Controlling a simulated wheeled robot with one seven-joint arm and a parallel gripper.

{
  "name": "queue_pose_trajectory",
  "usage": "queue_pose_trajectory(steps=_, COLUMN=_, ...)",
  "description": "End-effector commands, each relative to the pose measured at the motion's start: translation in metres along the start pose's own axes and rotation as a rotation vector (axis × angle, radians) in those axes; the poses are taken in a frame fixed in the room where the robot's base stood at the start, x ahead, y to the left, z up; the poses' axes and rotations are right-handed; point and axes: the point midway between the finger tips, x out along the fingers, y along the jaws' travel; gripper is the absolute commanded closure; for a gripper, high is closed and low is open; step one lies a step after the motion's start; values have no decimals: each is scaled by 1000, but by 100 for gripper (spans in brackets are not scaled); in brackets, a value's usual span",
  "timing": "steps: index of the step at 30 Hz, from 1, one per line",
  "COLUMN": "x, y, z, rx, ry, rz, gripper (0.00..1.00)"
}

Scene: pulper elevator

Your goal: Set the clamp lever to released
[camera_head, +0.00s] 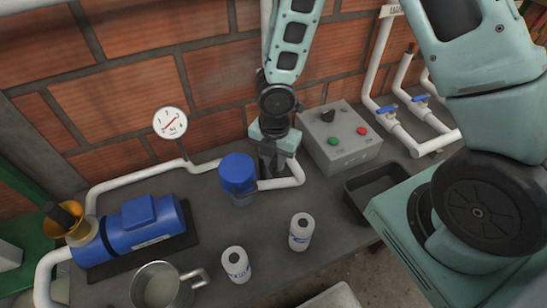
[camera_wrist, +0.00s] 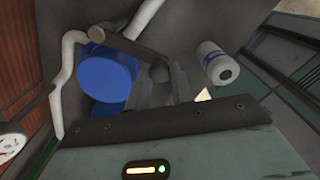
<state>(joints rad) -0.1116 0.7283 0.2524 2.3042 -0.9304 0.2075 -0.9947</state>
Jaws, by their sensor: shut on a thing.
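The clamp lever (camera_wrist: 128,46) shows in the wrist view as a grey-brown bar slanting down to a rounded end, beside the blue-capped housing. In the head view my gripper (camera_head: 270,165) points down just right of the blue-capped housing (camera_head: 238,175), near the white pipe. The lever is mostly hidden behind my gripper there, so its exact setting cannot be told.
A grey control box (camera_head: 340,140) with green and red buttons stands close on the right, with a black tray (camera_head: 355,205) in front of it. A blue pump (camera_head: 145,228) lies left.

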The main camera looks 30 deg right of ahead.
Motion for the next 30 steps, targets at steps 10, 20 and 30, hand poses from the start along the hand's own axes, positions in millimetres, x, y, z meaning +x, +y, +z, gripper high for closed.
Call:
queue_pose_trajectory(steps=10, x=-1, y=0, z=2, rx=-4, ry=-3, rz=0, gripper=100)
queue_pose_trajectory(steps=20, x=0, y=0, z=1, rx=-4, ry=-2, rz=0, gripper=55)
queue_pose_trajectory(steps=30, x=-33, y=0, z=2, rx=-1, ry=-2, rz=4, gripper=55)
